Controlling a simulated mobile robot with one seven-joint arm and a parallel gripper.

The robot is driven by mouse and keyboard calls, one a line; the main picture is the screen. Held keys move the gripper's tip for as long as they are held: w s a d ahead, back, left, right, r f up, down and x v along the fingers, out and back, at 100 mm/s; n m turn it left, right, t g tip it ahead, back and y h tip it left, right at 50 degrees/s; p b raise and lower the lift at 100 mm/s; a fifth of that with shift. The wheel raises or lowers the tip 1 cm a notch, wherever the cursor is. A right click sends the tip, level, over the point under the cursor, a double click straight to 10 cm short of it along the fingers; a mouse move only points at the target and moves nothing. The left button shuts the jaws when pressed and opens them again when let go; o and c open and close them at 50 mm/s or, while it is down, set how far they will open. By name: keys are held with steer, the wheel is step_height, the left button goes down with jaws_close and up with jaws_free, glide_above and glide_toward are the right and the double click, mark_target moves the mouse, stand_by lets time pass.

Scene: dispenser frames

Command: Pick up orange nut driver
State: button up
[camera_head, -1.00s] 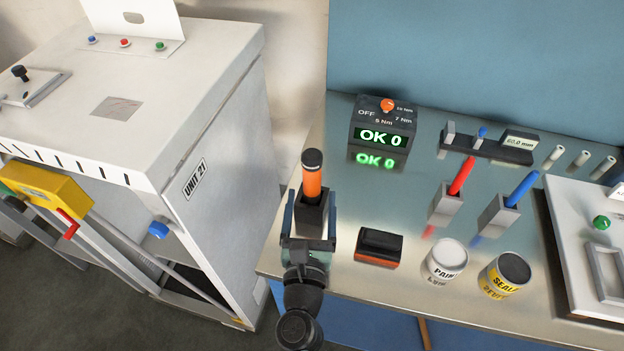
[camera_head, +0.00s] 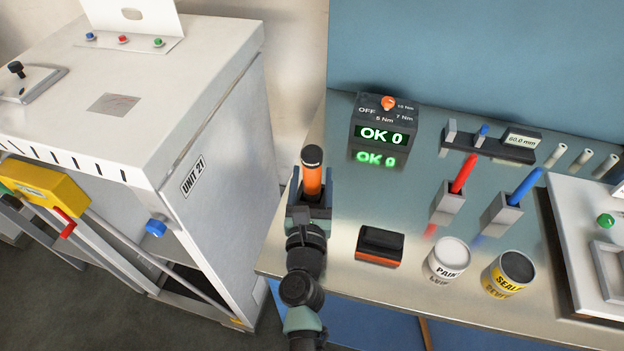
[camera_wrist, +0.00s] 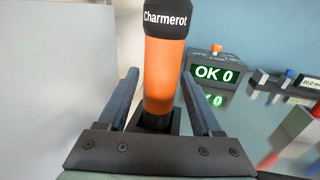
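The orange nut driver (camera_head: 312,178) stands upright in a dark holder on the left edge of the metal bench, its black cap on top. In the wrist view the nut driver (camera_wrist: 163,75) rises between the two blue-grey fingers of my gripper (camera_wrist: 160,100). The fingers are spread, with a visible gap on each side of the orange handle. In the head view my gripper (camera_head: 311,195) is around the handle's lower part, and its fingers are partly hidden there. The nut driver's lower end is hidden in the holder.
A box reading OK 0 (camera_head: 383,122) stands behind. A black and orange block (camera_head: 380,247), paint can (camera_head: 446,261) and sealer can (camera_head: 507,274) are to the right. Red (camera_head: 463,174) and blue (camera_head: 524,186) tools stand in holders. A white cabinet (camera_head: 205,150) is left of the bench.

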jaws_close()
steer(key=shift+r, duration=0.15)
